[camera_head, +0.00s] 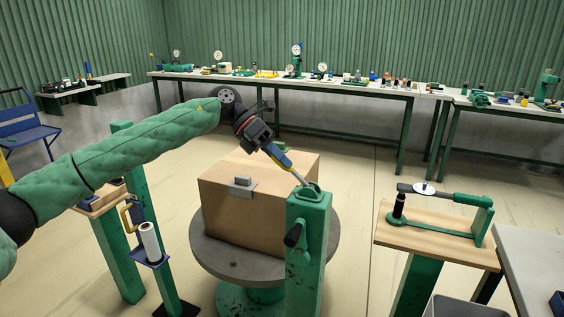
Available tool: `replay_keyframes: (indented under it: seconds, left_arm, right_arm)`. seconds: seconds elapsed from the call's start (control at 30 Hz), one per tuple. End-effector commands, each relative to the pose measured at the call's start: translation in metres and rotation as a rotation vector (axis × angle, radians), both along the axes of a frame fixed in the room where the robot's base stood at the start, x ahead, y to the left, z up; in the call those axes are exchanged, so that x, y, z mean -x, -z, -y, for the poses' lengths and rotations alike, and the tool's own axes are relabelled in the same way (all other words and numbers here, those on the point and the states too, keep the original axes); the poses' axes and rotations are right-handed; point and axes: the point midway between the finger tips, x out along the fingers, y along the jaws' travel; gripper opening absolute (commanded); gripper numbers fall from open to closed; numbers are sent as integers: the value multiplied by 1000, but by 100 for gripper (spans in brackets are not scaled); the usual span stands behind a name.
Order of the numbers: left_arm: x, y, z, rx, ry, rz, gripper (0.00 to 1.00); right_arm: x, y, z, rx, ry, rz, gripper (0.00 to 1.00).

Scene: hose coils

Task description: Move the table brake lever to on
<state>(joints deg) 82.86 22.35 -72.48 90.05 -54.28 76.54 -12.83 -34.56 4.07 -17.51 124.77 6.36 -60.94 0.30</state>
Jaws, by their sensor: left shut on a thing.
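The table brake lever (296,175) has a blue grip and a thin metal shaft. It rises from the top of a green post (306,230) and leans up and to the left. My left gripper (272,148) is shut on the blue grip at the upper end of the lever. Its fingers partly hide the grip. I cannot read any on or off marks on the post. My right gripper is not in view.
A cardboard box (228,212) sits on a round grey turntable (212,246) behind the post. A wooden-topped stand (425,222) with a green-handled tool is at right. Long benches (340,87) line the back.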

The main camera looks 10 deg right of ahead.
Motion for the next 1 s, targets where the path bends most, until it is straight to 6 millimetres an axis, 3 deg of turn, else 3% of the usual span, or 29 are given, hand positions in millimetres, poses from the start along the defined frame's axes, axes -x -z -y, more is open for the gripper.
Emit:
replay_keyframes:
  seconds: [0.4,0.43,0.5,0.83,1.0]
  left_arm:
    - [-2,1,-1,2,-4,-3,0]
    - [-2,1,-1,2,-4,-3,33]
    - [-1,2,-1,3,-3,-4,47]
    - [-2,0,-2,3,-2,-3,48]
    - [-10,-10,-13,2,-4,-2,48]
  right_arm:
    - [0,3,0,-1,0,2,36]
    - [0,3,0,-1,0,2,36]
    - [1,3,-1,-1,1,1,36]
    - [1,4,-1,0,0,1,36]
    - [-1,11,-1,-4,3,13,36]
